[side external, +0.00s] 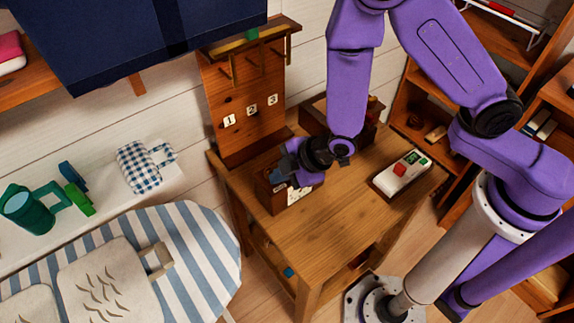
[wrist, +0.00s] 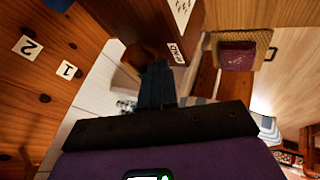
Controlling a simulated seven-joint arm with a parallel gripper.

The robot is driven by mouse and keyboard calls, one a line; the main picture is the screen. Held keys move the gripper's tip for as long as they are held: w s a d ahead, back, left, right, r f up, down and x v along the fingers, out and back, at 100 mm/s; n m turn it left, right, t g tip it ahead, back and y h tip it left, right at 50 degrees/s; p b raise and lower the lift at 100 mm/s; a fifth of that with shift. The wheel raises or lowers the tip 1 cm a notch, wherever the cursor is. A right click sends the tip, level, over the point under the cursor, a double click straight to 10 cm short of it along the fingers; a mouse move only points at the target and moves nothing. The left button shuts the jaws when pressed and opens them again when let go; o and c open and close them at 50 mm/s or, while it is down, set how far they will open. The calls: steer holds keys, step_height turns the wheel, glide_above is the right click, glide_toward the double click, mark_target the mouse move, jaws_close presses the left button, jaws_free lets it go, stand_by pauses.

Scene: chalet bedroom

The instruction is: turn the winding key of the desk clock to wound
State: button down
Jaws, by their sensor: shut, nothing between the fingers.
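The desk clock (side external: 275,197) is a small wooden box with a pale face, standing on the wooden desk near its left edge. My gripper (side external: 284,168) is at the top of the clock and hides part of it. In the wrist view, the shut dark fingers (wrist: 157,70) point toward the clock's wooden body (wrist: 155,20), with nothing between them. A small white label with dark lettering (wrist: 177,53) is on the clock just right of the fingertips. I cannot make out the winding key or its position, nor whether the fingers touch the clock.
A wooden board (side external: 240,130) with pegs and labels 1, 2 and 3 stands behind the clock. A white device with a red button (side external: 402,172) lies on the desk's right side. A wooden box (side external: 315,115) stands at the back. The desk's front (side external: 315,245) is clear.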

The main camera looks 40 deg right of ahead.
mark_target(260, 182)
steer(key=m+h, duration=0.1)
steer(key=a+m+t+h, duration=0.1)
steer(key=m, duration=0.1)
steer(key=m+h, duration=0.1)
steer(key=m, duration=0.1)
steer(key=shift+w+a, duration=0.2)
steer(key=shift+a, duration=0.1)
steer(key=m, duration=0.1)
steer(key=m+h, duration=0.2)
steer(key=shift+w+a+m, duration=0.35)
steer(key=shift+m, duration=0.05)
steer(key=m, duration=0.1)
steer(key=m+h, duration=0.1)
steer(key=h, duration=0.1)
steer(key=shift+w+a+m, duration=0.25)
steer(key=shift+w+m, duration=0.1)
steer(key=shift+m, duration=0.05)
steer(key=m+h, duration=0.1)
steer(key=m, duration=0.1)
steer(key=w+m+g+h, duration=0.1)
steer(key=m+g+h, duration=0.1)
steer(key=m, duration=0.1)
steer(key=shift+w+a+m, duration=0.15)
steer(key=shift+w+m, duration=0.15)
steer(key=shift+w, duration=0.4)
stand_by(0.4)
